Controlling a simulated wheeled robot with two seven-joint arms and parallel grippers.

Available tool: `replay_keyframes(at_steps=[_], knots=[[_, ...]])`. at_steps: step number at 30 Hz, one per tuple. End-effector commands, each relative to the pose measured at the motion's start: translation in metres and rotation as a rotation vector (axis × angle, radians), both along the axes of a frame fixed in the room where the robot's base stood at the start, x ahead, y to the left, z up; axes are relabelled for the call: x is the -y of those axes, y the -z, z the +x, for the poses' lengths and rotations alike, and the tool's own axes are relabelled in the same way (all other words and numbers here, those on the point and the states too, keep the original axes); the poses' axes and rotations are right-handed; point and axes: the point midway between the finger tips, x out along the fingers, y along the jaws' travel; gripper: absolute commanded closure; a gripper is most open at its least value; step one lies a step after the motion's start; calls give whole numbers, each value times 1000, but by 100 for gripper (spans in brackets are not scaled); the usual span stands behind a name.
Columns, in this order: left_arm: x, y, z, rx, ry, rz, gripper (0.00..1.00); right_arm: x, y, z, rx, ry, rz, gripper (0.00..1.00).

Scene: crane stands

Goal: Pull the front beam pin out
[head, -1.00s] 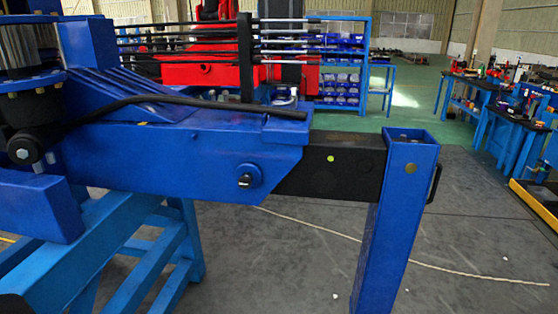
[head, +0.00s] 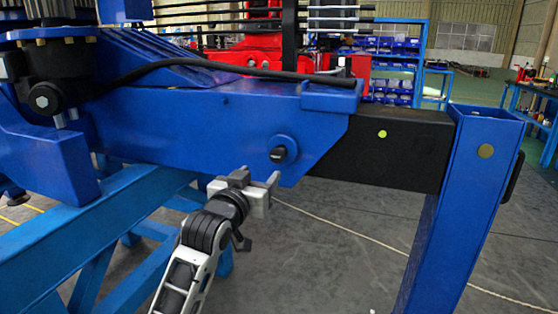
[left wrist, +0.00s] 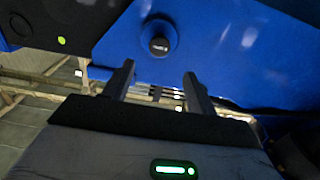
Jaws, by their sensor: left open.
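The front beam pin (head: 279,154) shows as a dark knob in a round blue boss on the side of the blue beam (head: 210,130). In the left wrist view the pin (left wrist: 158,46) is above and between the fingertips. My left gripper (head: 262,186) is open and empty, just below and to the left of the pin in the head view, apart from it. Its two fingers (left wrist: 158,78) point toward the blue face. A black inner beam (head: 395,145) with a yellow-green dot runs from the blue beam to a blue upright leg (head: 480,165). My right gripper is not in view.
Light blue stand rails (head: 120,225) lie left of my left arm. A black hose (head: 230,68) runs along the beam top. A pale rope (head: 340,232) lies on the open grey floor. Blue shelves (head: 395,75) and a workbench (head: 535,95) stand behind.

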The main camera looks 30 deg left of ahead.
Motion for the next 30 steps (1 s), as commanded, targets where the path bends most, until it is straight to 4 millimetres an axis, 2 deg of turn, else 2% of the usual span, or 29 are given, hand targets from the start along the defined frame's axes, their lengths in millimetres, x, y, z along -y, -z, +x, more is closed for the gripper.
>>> replay_keyframes(at_steps=[9, 16, 22, 30], knots=[[-16, -1, 68, 1, 1, 2, 43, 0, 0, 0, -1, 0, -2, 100], [-26, -1, 111, 1, 1, 2, 43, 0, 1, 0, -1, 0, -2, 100], [-30, 0, 130, -2, 2, 3, 43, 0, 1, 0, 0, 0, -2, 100], [-31, 0, 134, -1, 2, 3, 43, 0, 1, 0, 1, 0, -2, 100]])
